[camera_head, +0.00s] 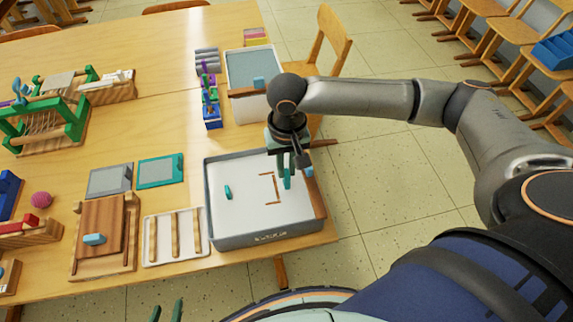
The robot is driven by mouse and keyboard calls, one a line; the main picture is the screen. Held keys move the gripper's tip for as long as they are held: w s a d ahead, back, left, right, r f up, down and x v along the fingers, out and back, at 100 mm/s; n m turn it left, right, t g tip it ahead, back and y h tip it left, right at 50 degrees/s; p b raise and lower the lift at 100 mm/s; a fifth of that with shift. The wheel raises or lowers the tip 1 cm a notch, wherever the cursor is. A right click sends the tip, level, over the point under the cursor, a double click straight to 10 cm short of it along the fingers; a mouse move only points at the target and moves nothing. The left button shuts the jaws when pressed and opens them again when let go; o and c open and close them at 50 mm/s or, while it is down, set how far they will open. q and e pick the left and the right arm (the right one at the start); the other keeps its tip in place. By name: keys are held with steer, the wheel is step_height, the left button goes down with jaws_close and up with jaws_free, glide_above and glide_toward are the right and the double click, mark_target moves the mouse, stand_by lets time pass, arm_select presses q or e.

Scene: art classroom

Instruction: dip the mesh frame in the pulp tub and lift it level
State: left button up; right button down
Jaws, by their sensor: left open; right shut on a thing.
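The pulp tub (222,240) is a grey box of white pulp at the table's front right corner. Thin brown edges of the mesh frame (275,190) show at the pulp surface, forming a bracket open to the left; the rest is hidden in the pulp. A small teal piece (227,192), probably the frame's other handle, sticks out further left. My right gripper (286,180) points down over the tub's right part, shut at the frame's right side; its grip is partly hidden. My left gripper (166,311) shows only two separated, empty fingertips at the bottom edge.
A second tub (238,103) stands behind. Left of the pulp tub lie a white tray with wooden bars (150,247), a wooden board with a blue handle (115,215) and two flat panels (160,172). A chair (330,45) stands beyond the table's right edge.

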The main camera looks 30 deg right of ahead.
steer(key=shift+r+p, duration=2.05)
steer(key=shift+p, duration=0.65)
steer(key=shift+r+p, duration=0.5)
steer(key=shift+r, duration=0.55)
